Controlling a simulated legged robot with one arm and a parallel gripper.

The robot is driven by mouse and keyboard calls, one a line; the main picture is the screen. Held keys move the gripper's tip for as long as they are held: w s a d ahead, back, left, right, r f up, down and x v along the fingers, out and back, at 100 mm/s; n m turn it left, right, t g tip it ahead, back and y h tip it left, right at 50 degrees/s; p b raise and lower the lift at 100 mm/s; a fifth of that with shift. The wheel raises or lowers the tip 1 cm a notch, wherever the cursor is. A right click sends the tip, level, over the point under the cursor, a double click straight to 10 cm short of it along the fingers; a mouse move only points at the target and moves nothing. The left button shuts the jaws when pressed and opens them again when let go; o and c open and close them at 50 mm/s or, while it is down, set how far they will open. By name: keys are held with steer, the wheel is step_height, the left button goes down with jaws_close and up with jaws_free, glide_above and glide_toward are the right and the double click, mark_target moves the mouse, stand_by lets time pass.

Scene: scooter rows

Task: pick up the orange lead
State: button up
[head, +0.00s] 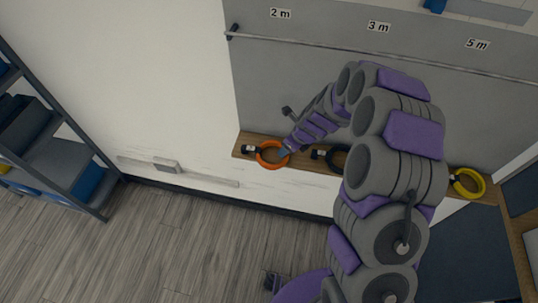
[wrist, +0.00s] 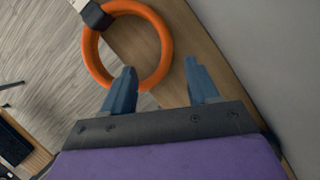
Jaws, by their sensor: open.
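The orange lead (head: 260,154) is a coiled ring lying at the left end of a wooden shelf, with a dark plug and a white tag at its upper left. In the wrist view the orange lead (wrist: 166,50) is just ahead of my gripper. My gripper (wrist: 162,82) is open, with its two blue-grey fingers apart. The left finger overlaps the ring's near edge in the picture; the right finger is just right of the ring, over the wood. I cannot tell whether they touch. In the head view my gripper (head: 284,152) is at the ring's right side.
The wooden shelf (head: 300,160) runs along the grey wall panel. A black lead (head: 338,157) lies right of the orange one, partly hidden by my arm. A yellow lead (head: 469,183) lies farther right. A dark rack (head: 62,150) stands at left. The wood floor (head: 170,240) is clear.

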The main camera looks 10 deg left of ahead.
steer(key=x, duration=0.2)
steer(key=shift+w+a+f, duration=0.1)
steer(key=shift+w+f, duration=0.05)
steer(key=shift+f, duration=0.15)
jaws_close()
stand_by(0.3)
